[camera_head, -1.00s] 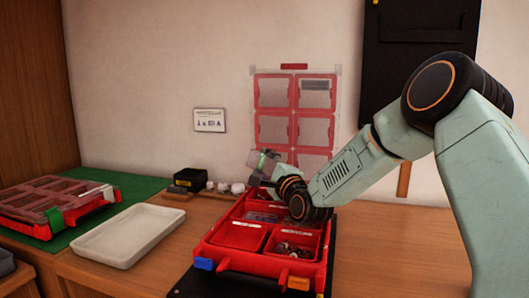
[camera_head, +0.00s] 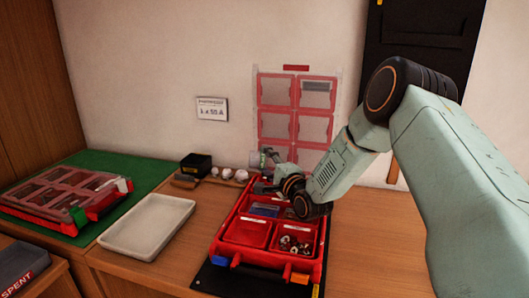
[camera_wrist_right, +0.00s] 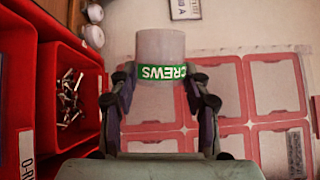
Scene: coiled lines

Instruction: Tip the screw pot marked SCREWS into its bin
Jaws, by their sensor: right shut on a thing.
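The screw pot (camera_head: 256,159) is a pale, cloudy cylinder with a green band. In the right wrist view the pot (camera_wrist_right: 160,45) shows the letters "CREWS" on its band. My right gripper (camera_wrist_right: 160,100) is shut on it, one finger on each side. In the head view my right gripper (camera_head: 268,166) holds it tilted above the back of the open red case (camera_head: 228,232). In the right wrist view a red bin (camera_wrist_right: 50,100) at left holds several screws (camera_wrist_right: 69,95). The pot's inside is hidden. My left gripper is not in view.
The case's lid (camera_head: 297,105) stands upright behind it. Front bins hold nothing visible at left and dark-and-pale small parts at right. A white tray (camera_head: 150,255), a closed red case (camera_head: 70,190) on a green mat, a black box (camera_head: 196,162) and white balls are nearby.

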